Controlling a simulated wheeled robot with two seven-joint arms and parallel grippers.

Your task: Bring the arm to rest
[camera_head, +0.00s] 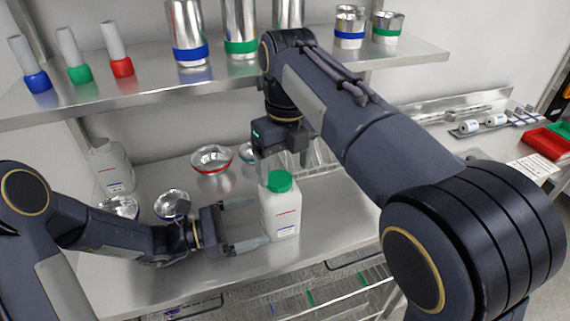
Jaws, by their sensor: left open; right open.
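A white bottle (282,215) with a green cap (280,181) stands upright on the steel counter. My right gripper (283,168) points down just above the cap; it is open, its fingers spread on either side above it. I cannot tell whether it touches the cap. My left gripper (260,222) lies low at the left of the bottle, open, with its fingers pointing right toward the bottle's side. Whether its fingertips touch the bottle is unclear. My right arm crosses the picture from the lower right and hides part of the counter.
Metal bowls, one red-rimmed (211,158), and another white bottle (112,168) stand on the counter (165,265). The shelf (150,92) above holds coloured-base cylinders and metal canisters (187,30). A red tray (545,141) lies at right. A wire rack is below the front edge.

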